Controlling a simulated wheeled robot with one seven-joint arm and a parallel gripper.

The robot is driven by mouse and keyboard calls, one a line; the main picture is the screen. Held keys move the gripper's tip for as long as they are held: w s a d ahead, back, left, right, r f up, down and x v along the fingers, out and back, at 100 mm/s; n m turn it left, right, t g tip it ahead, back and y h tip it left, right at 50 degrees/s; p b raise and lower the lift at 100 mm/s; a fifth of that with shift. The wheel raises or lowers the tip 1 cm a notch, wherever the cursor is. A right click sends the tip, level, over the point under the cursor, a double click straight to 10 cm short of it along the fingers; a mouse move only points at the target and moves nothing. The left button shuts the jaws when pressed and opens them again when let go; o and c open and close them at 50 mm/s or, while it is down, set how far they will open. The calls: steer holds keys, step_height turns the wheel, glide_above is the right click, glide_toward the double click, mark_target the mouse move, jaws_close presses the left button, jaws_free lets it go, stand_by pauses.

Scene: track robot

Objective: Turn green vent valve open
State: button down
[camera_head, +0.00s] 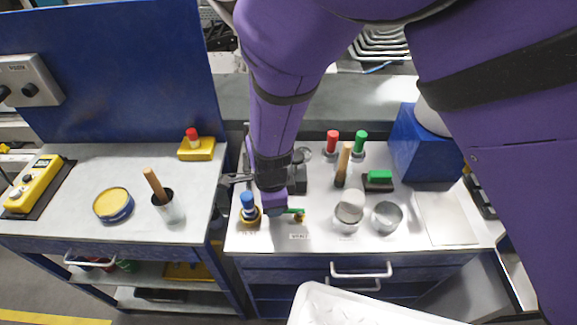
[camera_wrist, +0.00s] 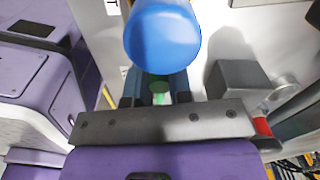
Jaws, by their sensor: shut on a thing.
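The green vent valve (camera_head: 297,211) is on the steel worktop, just behind a small white label reading VENT (camera_head: 299,236). A short piece of its green handle and some brass show to the right of my gripper (camera_head: 277,208). In the wrist view, green (camera_wrist: 160,97) shows between the two fingers of my gripper (camera_wrist: 158,88). My gripper is shut on the green handle, pointing down from above. The rest of the valve is hidden by the gripper and a blue knob, so its exact angle is hard to tell.
A blue-topped knob (camera_head: 248,202) on a brass-coloured base stands close left of my gripper and fills the top of the wrist view (camera_wrist: 162,35). Metal cups (camera_head: 387,216), red (camera_head: 333,141) and green (camera_head: 360,142) handled items and a blue box (camera_head: 424,150) stand to the right.

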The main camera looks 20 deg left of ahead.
steer(key=shift+w, duration=0.1)
stand_by(0.4)
steer(key=c, duration=1)
jaws_free()
steer(key=shift+c, duration=0.2)
steer(key=shift+r, duration=0.1)
step_height(320, 180, up, 11)
steer(key=shift+f, duration=0.15)
steer(key=w+d+r+n+t+y, duration=0.1)
steer(key=w+d+r+n, duration=0.25)
steer(key=d+r, duration=0.75)
steer(key=w+d+r+n+y, duration=0.2)
steer(key=w+d+r, duration=0.2)
steer(key=d+r, duration=0.7)
steer(key=s+d+r+n+t+h, duration=0.1)
steer(key=s+d, duration=0.3)
steer(key=d, duration=0.4)
steer(key=s+d+r+n+t+h, duration=0.1)
steer(key=s+d+r+n, duration=0.1)
steer(key=s+d, duration=0.3)
steer(key=s+d+r+n+t+h, duration=0.1)
steer(key=s+d+r+n+t, duration=0.1)
steer(key=d, duration=0.9)
steer(key=s+n, duration=0.1)
steer(key=s, duration=0.1)
steer(key=shift+s+d+n, duration=0.2)
steer(key=shift+s+n, duration=0.15)
